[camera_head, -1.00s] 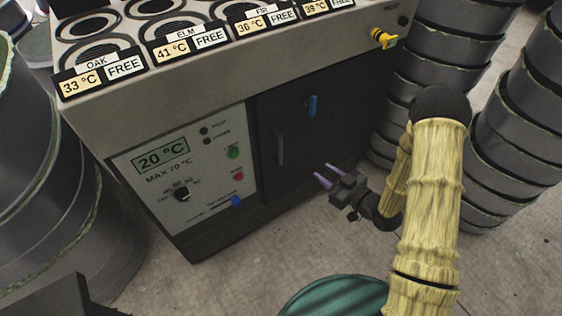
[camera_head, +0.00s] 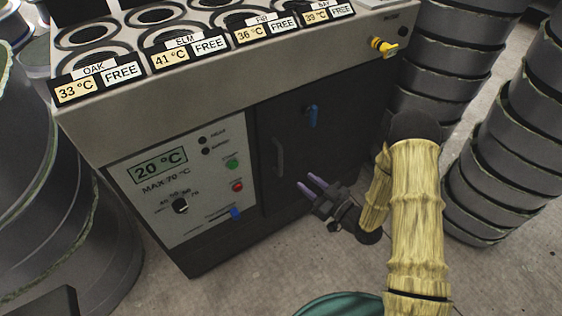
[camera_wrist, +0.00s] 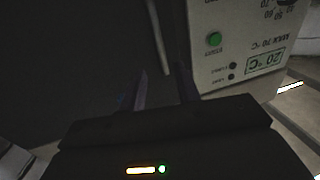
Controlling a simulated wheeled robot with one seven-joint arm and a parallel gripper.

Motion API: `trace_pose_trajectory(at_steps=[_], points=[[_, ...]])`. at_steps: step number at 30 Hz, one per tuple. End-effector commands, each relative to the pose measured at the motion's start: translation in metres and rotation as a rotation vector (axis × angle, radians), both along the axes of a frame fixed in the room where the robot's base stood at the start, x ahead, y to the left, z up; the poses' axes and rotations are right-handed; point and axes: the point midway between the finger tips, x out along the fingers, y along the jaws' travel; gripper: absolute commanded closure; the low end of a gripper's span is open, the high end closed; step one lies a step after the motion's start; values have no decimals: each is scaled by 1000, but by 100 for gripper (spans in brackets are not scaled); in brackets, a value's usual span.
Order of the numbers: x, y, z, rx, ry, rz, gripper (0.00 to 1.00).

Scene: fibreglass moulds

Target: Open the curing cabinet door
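The curing cabinet (camera_head: 120,128) has a dark door (camera_head: 345,145) to the right of its control panel, and the door looks shut. A dark vertical bar handle (camera_head: 278,157) is on the door's left side. A blue latch-like piece (camera_head: 312,116) is higher on the door. My gripper (camera_head: 306,185) is open and empty, below and right of the handle, apart from it as far as I can tell. In the wrist view, my two fingers (camera_wrist: 164,82) point toward the door (camera_wrist: 60,60), with the pale handle (camera_wrist: 158,40) just beyond them.
The control panel (camera_head: 170,205) reads 20 °C and has green and red buttons and a blue piece (camera_head: 235,213). Stacked grey moulds stand at left (camera_head: 40,200) and right (camera_head: 490,190). A green round object (camera_head: 345,306) is on the floor in front.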

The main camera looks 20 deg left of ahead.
Motion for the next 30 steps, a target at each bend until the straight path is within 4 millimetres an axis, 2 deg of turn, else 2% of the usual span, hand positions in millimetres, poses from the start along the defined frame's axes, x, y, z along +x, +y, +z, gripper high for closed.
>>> trace_pose_trajectory(at_steps=[3,18,24,30], points=[[10,20,0,1,-3,4,67],[52,95,0,1,-2,2,67],[60,109,0,1,0,1,67],[61,110,0,1,2,0,67]])
